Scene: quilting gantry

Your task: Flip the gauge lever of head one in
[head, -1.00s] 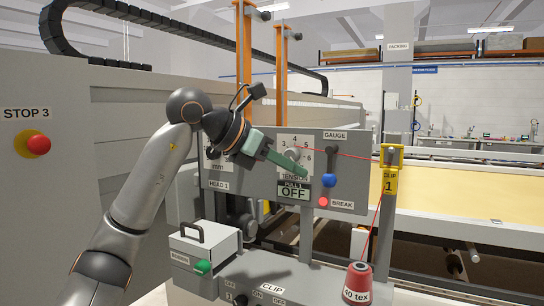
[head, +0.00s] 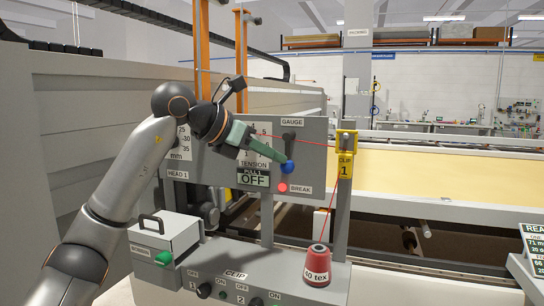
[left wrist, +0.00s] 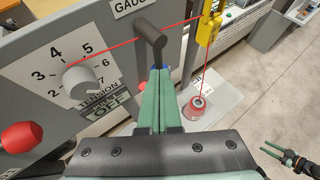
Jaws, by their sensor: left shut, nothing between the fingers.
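The gauge lever of head one hangs down from its dark pivot (head: 288,136) under the GAUGE label and ends in a blue knob (head: 287,167). My left gripper (head: 283,159) is shut and empty, with its green fingertips at the knob's upper left. I cannot tell whether they touch it. In the left wrist view the shut fingers (left wrist: 160,72) point at the lower end of the lever (left wrist: 151,34) and hide most of the knob. My right gripper (left wrist: 275,150) shows at the right edge of that view, with its fingers apart.
The tension dial (left wrist: 80,78) sits left of the lever. A red BREAK lamp (head: 282,188) is below the knob. A red thread runs across the panel to the yellow clip (head: 346,155) and down to the red spool (head: 317,265).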

